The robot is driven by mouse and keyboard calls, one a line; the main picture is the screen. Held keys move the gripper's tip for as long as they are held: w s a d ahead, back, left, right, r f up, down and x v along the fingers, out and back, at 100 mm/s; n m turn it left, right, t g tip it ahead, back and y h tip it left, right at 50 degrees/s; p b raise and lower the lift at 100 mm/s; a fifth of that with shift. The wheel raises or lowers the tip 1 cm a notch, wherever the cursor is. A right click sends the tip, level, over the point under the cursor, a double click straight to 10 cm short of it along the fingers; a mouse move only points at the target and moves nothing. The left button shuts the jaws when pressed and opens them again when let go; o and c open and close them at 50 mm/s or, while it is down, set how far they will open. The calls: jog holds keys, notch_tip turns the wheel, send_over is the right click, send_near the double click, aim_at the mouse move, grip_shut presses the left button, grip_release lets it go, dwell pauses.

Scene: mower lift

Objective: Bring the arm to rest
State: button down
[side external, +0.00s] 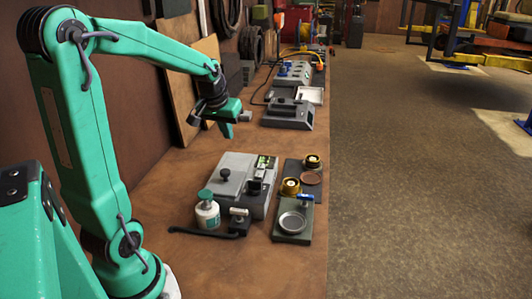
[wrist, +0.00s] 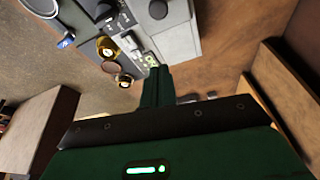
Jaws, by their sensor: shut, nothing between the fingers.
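My green arm stands at the left of the wooden bench in the side view, raised and bent over the bench. My gripper (side external: 227,131) points down above the bench, behind the grey box, with nothing under it but air and bare wood. Its fingers are together and empty. In the wrist view my gripper (wrist: 156,72) shows as a dark green shape with its fingers closed, pointing toward the grey box. It appears apart from everything on the bench.
A grey box (side external: 233,172) with a black knob, a white bottle (side external: 207,212) and a green plate with a round dish (side external: 292,222) stand on the bench. Brass-coloured round parts (side external: 291,187) sit beside the box. Grey equipment (side external: 288,113) stands farther back. Bare bench lies between.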

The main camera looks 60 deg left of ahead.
jog(key=s+d+r+m+t+h, duration=0.1)
jog(key=s+d+r+m, duration=0.1)
jog(key=s+d, duration=0.4)
jog(key=s+d+r+m+t+h, duration=0.1)
jog(key=s+d+m, duration=0.3)
jog(key=d, duration=1.1)
jog(key=shift+s+r+m, duration=0.35)
jog(key=shift+s+m, duration=0.05)
jog(key=shift+s, duration=0.75)
